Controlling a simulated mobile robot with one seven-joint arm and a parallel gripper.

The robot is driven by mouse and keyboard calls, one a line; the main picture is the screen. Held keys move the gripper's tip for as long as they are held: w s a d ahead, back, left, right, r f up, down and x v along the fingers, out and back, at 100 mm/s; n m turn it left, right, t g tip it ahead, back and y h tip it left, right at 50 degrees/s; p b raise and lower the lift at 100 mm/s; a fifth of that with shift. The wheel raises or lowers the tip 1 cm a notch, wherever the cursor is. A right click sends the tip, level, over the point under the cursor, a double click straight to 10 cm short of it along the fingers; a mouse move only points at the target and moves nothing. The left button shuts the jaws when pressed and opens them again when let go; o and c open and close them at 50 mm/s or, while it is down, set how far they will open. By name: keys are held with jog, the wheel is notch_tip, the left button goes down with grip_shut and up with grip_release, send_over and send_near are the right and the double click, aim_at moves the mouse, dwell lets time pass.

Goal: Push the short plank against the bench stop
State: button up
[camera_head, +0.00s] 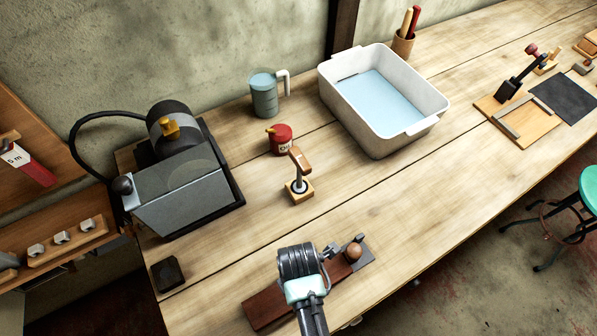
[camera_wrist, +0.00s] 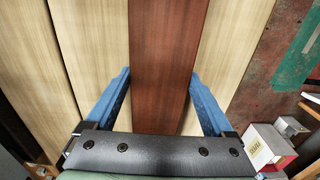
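A dark reddish-brown plank (camera_head: 264,308) lies near the front edge of the wooden bench. It fills the middle of the wrist view (camera_wrist: 168,50), running from the top edge down behind my gripper's crossbar. A dark grey metal piece with a round wooden knob (camera_head: 355,251) sits at the plank's right end in the head view. I cannot tell for sure that it is the bench stop, or whether the plank touches it. My gripper (camera_wrist: 160,100) is open, with one blue finger on each side of the plank. My wrist hides the plank's middle in the head view.
A grey machine (camera_head: 180,190) stands at the back left. A small wooden-handled tool (camera_head: 299,181), a red can (camera_head: 280,139), a blue mug (camera_head: 264,97) and a white tub (camera_head: 385,100) stand behind. A dark block (camera_head: 168,273) lies left. The bench between is clear.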

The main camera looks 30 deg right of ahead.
jog(key=c, duration=0.5)
jog(key=o, duration=1.3)
jog(key=shift+o, duration=0.2)
jog(key=shift+r, duration=0.15)
notch_tip(320, 180, up, 13)
jog(key=b, duration=0.1)
